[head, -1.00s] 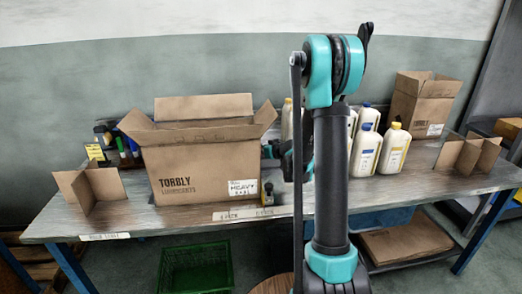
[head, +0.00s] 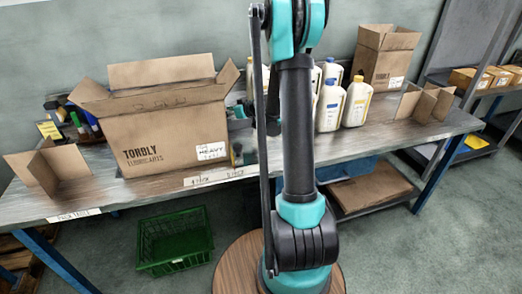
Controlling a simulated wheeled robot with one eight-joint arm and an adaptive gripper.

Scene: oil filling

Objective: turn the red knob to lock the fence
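No red knob can be made out in the head view, and nothing there is clearly a fence. A small dark fixture with a yellowish part (head: 237,155) sits at the table's front edge, right of the large carton; it is too small to identify. My arm stands upright across the middle of the view. Dark and teal parts of it show behind the upright link, beside the carton. My gripper is mostly hidden there, and I cannot tell whether its fingers are open or shut.
The long table (head: 150,203) holds a large open carton (head: 170,130), several white bottles (head: 357,102), a smaller carton (head: 383,60) and cardboard dividers (head: 50,170). A green crate (head: 175,240) stands on the floor below. Floor at the right is clear.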

